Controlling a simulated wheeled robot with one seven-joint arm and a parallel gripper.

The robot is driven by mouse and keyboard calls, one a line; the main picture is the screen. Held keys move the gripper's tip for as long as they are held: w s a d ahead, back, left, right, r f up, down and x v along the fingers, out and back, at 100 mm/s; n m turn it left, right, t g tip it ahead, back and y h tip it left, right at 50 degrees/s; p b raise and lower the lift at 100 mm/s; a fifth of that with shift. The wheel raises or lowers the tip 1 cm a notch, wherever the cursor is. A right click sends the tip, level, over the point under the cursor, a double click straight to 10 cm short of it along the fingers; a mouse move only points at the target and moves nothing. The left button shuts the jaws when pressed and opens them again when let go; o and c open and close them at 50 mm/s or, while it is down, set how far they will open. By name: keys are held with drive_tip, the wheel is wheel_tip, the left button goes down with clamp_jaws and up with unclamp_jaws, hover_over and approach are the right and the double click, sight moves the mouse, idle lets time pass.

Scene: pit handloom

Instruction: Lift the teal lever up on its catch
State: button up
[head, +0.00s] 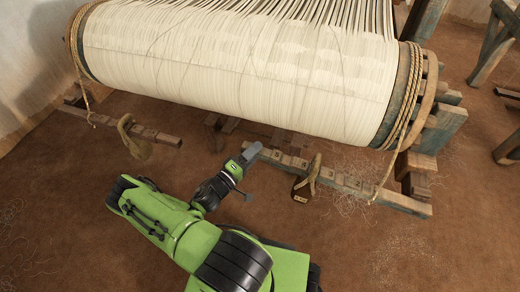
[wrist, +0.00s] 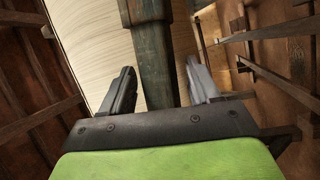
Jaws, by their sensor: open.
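In the wrist view a worn dark teal bar (wrist: 157,75), which looks like the teal lever, runs down between the two fingers of my gripper (wrist: 159,82). Its upper end is thicker, with a step. The fingers are spread apart, one on each side of the bar, with a gap visible on both sides. The bar's lower end is hidden behind my gripper's body. In the head view my gripper (head: 251,155) is low, in front of and below the big warp roll. I cannot pick out the lever or its catch in the head view.
The cream warp roll (head: 240,65) spans the back, with ropes at both ends. Low notched wooden bars lie left (head: 125,127) and right (head: 350,185) of my gripper.

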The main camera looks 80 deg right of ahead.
drive_tip(key=x, duration=0.3)
drive_tip(key=shift+c, duration=0.3)
